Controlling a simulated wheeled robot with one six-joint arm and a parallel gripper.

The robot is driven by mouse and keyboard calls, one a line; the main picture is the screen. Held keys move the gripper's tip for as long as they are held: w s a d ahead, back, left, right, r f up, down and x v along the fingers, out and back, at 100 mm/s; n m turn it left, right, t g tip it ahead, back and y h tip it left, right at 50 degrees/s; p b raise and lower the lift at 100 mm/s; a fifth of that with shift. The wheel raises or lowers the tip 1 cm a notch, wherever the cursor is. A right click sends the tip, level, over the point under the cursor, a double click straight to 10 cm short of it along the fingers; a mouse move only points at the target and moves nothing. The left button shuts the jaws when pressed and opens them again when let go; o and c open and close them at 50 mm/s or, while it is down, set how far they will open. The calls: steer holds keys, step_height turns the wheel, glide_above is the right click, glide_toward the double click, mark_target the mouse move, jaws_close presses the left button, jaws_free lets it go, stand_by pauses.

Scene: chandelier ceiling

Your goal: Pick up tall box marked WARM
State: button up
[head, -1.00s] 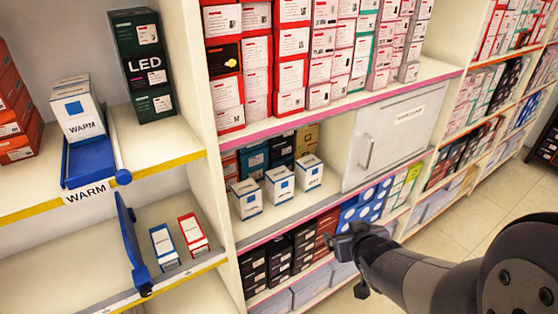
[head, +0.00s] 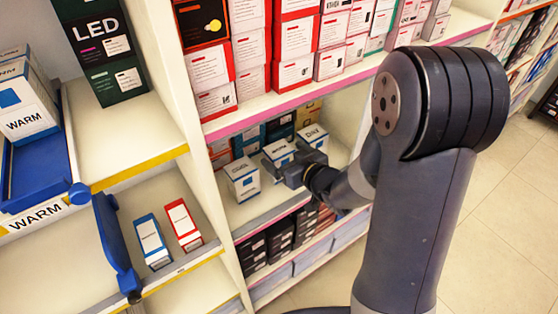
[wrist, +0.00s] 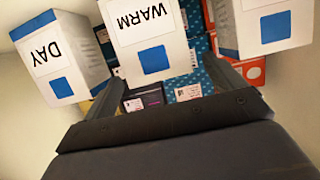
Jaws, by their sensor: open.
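A white box marked WARM with a blue square stands in the middle of three similar boxes on the middle shelf; it is the WARM box (wrist: 152,40) in the wrist view, and part of it shows in the head view (head: 277,149). My gripper (head: 290,172) is open and empty in front of it. Another white WARM box (head: 24,108) sits on a blue holder (head: 45,165) on the left shelf.
A similar box (head: 242,180) stands left of the middle WARM box, and the DAY box (head: 313,135) stands right of it. Darker boxes (wrist: 190,91) stand behind. The pink-edged shelf (head: 290,102) is above. A black LED box (head: 100,45) stands at left.

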mark_target(276, 150)
steer(key=shift+f+p+x, duration=0.2)
steer(key=shift+p+x, duration=0.15)
steer(key=shift+x, duration=2.4)
steer(key=shift+s, duration=0.1)
steer(key=shift+c, duration=0.4)
steer(key=c, duration=1.1)
